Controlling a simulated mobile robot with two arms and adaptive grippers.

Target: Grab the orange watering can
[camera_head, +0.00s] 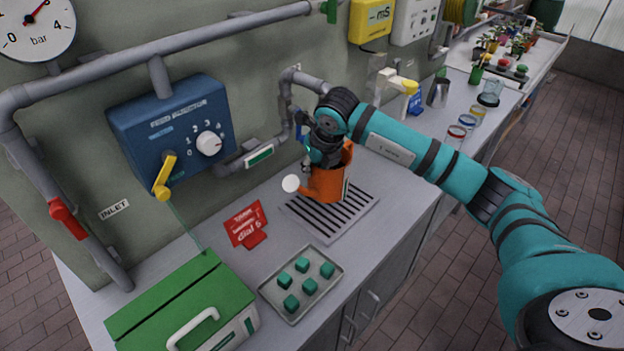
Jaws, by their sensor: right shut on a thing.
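The orange watering can (328,186) stands upright on or just over the dark drain grate (352,216) in the head view, with its pale round spout end (291,183) toward the left. My right gripper (322,155) is at the top of the can, its jaws shut on it. The wrist hides much of the can's top and the exact grip point. I cannot tell whether the can touches the grate. My left gripper is not in view.
A wall pipe and tap (299,110) stand close behind the can. A blue dial box (172,130) is on the wall. A red sign (245,225), a tray with green cubes (272,290) and a green-lidded box (165,300) are in front. Jars (455,134) stand along the right.

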